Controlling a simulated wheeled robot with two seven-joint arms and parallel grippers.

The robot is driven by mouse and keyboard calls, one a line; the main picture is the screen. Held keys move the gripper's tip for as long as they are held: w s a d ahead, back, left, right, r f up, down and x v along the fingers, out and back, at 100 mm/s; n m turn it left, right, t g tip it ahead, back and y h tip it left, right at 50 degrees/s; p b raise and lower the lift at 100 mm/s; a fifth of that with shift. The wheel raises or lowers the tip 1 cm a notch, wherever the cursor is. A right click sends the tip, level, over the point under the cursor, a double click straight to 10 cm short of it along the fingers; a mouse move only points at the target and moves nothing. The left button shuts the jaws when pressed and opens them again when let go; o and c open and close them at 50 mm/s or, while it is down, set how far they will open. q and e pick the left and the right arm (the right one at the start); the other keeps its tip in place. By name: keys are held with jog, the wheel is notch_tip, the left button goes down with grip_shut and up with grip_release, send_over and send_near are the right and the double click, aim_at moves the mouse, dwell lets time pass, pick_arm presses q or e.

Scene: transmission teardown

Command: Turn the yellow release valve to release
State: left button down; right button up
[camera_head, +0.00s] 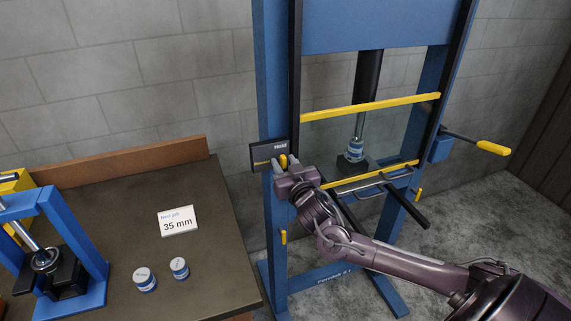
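The yellow release valve (283,160) is on a dark box (261,155) on the left post of the blue press (274,60). A small display above the valve appears to read "Hold". My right gripper (284,166) is at the valve, with one finger on each side of the yellow handle. I cannot tell whether the fingers press on it or only stand around it. The gripper hides the lower part of the valve. My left gripper is not in view.
The press has yellow-edged guard bars (370,107) and a yellow-gripped pump lever (493,148) at right. The dark bench (110,225) at left holds a "35 mm" card (177,221), two small blue-and-white cylinders (145,279) and a small blue press (92,250).

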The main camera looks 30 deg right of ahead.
grip_shut()
jog(key=shift+n, duration=0.3)
jog(key=n, duration=0.4)
jog(key=shift+a+p, duration=0.15)
jog(key=shift+p, duration=0.15)
jog(key=n, duration=0.4)
jog(key=shift+a+f+n, duration=0.15)
jog(key=shift+a+n, duration=0.05)
jog(key=shift+n, duration=0.2)
jog(key=n, duration=0.4)
jog(key=shift+w+a+f+n+p, duration=0.1)
jog(key=shift+f+n+p, duration=0.1)
jog(key=shift+n+p, duration=0.15)
jog(key=shift+f+n, duration=0.15)
jog(key=shift+n, duration=0.85)
jog(key=shift+f+n, duration=0.1)
jog(key=shift+n, duration=0.85)
